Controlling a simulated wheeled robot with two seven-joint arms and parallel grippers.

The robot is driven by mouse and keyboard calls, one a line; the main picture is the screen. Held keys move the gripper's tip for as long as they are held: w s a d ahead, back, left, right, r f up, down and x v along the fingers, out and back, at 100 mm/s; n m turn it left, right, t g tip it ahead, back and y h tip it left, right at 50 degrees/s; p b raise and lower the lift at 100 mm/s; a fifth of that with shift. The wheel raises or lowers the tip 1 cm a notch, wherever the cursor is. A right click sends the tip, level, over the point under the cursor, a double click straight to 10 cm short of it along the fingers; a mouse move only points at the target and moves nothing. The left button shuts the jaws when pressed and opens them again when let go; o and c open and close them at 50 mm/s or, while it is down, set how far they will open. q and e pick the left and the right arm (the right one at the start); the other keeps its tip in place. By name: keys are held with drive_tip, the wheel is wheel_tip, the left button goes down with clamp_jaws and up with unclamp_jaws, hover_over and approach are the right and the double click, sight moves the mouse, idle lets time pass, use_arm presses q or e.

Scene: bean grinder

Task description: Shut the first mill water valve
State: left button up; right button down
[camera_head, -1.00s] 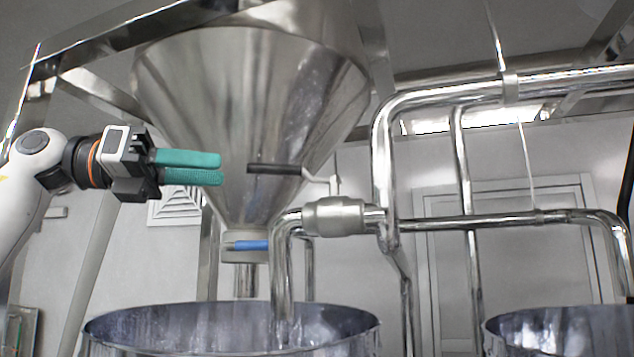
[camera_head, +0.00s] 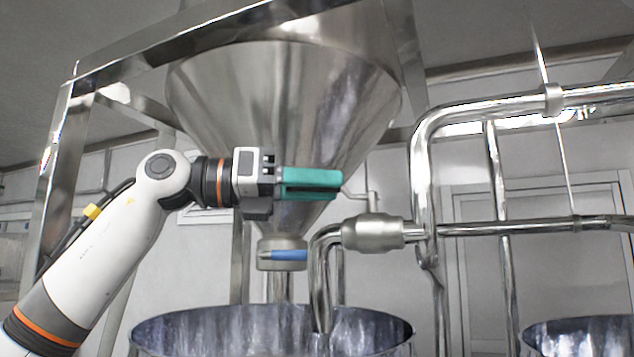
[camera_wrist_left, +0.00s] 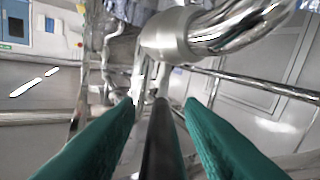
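The first mill water valve (camera_head: 373,232) is a metal body on the horizontal pipe, with a thin lever arm (camera_head: 357,195) leading left to a black handle. My left gripper (camera_head: 312,184), with green fingers, is at this handle, left of the valve. In the left wrist view the black handle (camera_wrist_left: 161,145) lies between the two fingers (camera_wrist_left: 160,108), with a gap showing on each side, so the gripper is open around it. The valve body also shows in that view (camera_wrist_left: 168,36). In the head view the fingers hide most of the handle. My right gripper is not in view.
A large steel hopper (camera_head: 285,100) hangs behind the gripper, with a blue-handled valve (camera_head: 288,255) at its outlet. A steel vat (camera_head: 180,330) stands below and another vat (camera_head: 585,335) at the right. Vertical pipes (camera_head: 422,180) stand right of the valve.

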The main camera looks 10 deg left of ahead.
use_arm(q)
drive_tip(key=shift+w, duration=0.1)
drive_tip(key=shift+d, duration=0.1)
drive_tip(key=shift+c, duration=0.8)
clamp_jaws()
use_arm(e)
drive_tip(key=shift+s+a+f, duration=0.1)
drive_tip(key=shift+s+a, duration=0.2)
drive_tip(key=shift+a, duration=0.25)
